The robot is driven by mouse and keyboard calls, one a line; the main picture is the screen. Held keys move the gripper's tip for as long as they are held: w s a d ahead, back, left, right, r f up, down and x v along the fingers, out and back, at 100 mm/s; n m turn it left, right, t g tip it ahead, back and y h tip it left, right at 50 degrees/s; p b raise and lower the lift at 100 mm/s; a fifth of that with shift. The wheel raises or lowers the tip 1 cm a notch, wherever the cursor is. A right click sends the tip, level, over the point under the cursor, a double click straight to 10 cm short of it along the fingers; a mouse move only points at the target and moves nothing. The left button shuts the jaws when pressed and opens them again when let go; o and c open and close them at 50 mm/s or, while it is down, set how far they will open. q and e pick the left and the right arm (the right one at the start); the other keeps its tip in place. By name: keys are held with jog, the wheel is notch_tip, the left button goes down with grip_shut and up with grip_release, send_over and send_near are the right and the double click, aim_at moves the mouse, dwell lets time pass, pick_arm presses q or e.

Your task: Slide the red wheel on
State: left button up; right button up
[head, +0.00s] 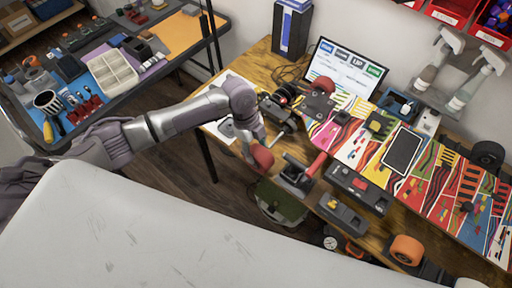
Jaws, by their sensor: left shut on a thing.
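My left arm reaches over the left end of the wooden workbench. The left gripper (257,143) is small and partly hidden in the head view. It is shut on a red wheel (263,158) near the bench's front edge. A dark metal assembly (283,112) stands behind and to the right of the held wheel. Another red round piece (321,86) shows at the far side of that assembly, in front of the screen. Whether the held wheel touches an axle cannot be told. My right gripper is not in view.
A dark tool with a red handle (317,164) stands just right of the held wheel. A screen (345,70) and spray bottles (440,60) stand behind. A cluttered side table (190,48) is at left.

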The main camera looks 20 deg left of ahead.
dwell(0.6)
pick_arm(q)
jog(key=shift+w+d, duration=0.1)
dwell(0.3)
jog(key=shift+w+d, duration=0.15)
jog(key=shift+w, duration=0.35)
jog(key=shift+p, duration=0.5)
dwell(0.6)
dwell(0.3)
jog(key=w+b, duration=0.1)
jog(key=w+d, duration=0.1)
jog(key=w, duration=0.1)
jog(key=shift+w+d+b, duration=0.1)
jog(key=shift+b, duration=0.3)
dwell(0.6)
